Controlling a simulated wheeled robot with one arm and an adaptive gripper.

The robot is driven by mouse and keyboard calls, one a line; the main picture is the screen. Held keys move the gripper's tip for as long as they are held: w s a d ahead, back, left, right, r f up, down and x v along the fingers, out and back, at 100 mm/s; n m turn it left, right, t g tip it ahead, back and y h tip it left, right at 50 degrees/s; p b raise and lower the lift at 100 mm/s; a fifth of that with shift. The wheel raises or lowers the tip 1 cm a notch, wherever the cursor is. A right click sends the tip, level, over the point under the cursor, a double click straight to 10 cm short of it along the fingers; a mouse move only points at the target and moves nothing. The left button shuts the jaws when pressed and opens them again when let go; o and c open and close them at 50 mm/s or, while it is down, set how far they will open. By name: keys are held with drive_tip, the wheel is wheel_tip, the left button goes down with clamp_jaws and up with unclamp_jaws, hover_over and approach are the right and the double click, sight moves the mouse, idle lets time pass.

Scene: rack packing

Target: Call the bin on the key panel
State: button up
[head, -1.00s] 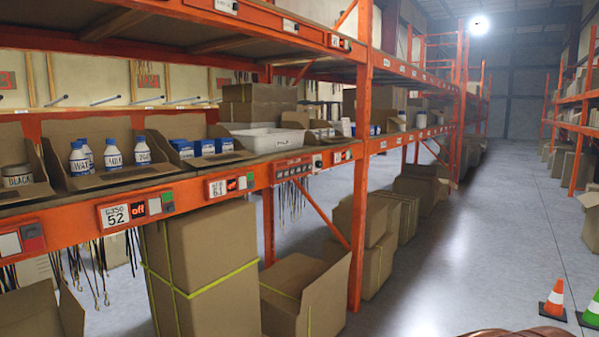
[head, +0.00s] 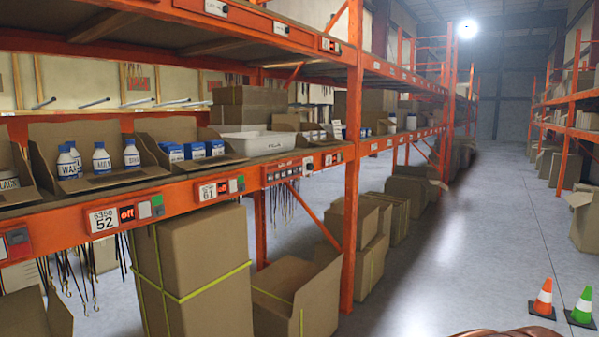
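A red panel with a row of small keys (head: 287,171) is set on the orange front beam of the rack, left of the upright post. Its key markings are too small to read. A white open bin (head: 258,144) stands on the shelf just above and left of this panel, with a label on its front that I cannot read clearly. Further left on the same beam are a unit marked 52 (head: 103,220) with a red lit "off" display and a green and a red key, and a similar unit marked 61 (head: 208,192). My gripper is not in view.
Open cartons with white bottles (head: 101,158) and blue-lidded jars (head: 194,151) stand on the shelf. Large cardboard boxes (head: 205,265) stand on the floor under the rack. The aisle to the right is clear, apart from an orange cone (head: 543,300) and a green cone (head: 582,307).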

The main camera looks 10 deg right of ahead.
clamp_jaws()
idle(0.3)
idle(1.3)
